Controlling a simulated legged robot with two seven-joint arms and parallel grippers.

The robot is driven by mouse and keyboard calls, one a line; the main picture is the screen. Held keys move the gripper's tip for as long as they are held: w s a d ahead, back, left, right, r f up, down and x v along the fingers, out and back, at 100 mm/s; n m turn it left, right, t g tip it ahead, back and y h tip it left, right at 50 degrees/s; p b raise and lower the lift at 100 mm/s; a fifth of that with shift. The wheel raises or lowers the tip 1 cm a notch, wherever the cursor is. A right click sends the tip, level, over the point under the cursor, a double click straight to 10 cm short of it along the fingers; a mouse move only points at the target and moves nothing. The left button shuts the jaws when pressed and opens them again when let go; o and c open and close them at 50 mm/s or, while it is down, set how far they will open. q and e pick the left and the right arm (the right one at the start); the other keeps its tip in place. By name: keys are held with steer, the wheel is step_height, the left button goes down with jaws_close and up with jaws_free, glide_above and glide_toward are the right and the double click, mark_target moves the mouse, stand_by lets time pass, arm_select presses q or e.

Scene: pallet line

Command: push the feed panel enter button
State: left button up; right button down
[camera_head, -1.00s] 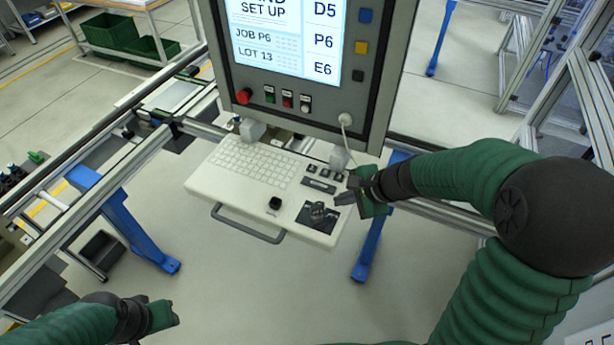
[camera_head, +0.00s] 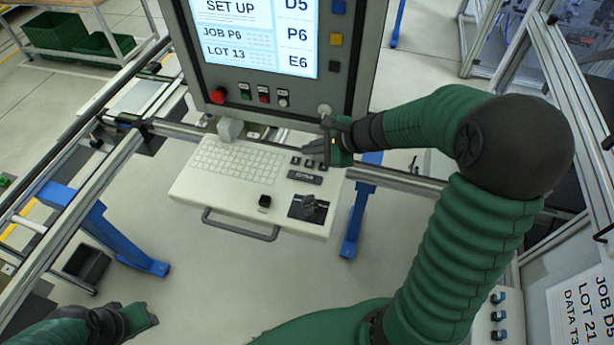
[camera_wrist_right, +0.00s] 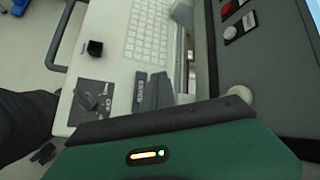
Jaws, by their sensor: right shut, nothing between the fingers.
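The panel (camera_head: 357,70) has a lit screen, with a row of small buttons below it: a red round one (camera_head: 218,95), then green, red and white ones. A pale keyboard tray (camera_head: 190,188) hangs below, with small dark keys (camera_head: 309,163) at its right end. I cannot read which button is enter. My right gripper (camera_head: 310,148) is shut and empty, just above and behind those keys; contact is unclear. Its fingers (camera_wrist_right: 152,91) partly cover the tray in the right wrist view. My left gripper (camera_head: 140,314) is at the bottom left, away from the panel; its jaws are unclear.
A white button box (camera_head: 497,315) is at the lower right.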

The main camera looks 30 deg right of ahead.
mark_target(308, 178)
steer(key=f+b, duration=0.2)
steer(key=a+f+b, duration=0.1)
steer(key=f+b, duration=0.1)
steer(key=f, duration=0.1)
steer(key=f+b, duration=0.2)
steer(key=shift+w+a+f, duration=0.15)
steer(key=shift+w+f, duration=0.15)
steer(key=shift+s+f+b, duration=0.1)
steer(key=shift+f+b, duration=0.15)
steer(key=shift+b, duration=0.25)
steer(key=shift+d+f, duration=0.1)
steer(key=shift+d, duration=0.4)
steer(key=shift+a, duration=0.35)
steer(key=shift+d, duration=0.25)
steer(key=shift+a, duration=0.15)
steer(key=shift+f+b, duration=0.3)
steer(key=shift+b, duration=0.1)
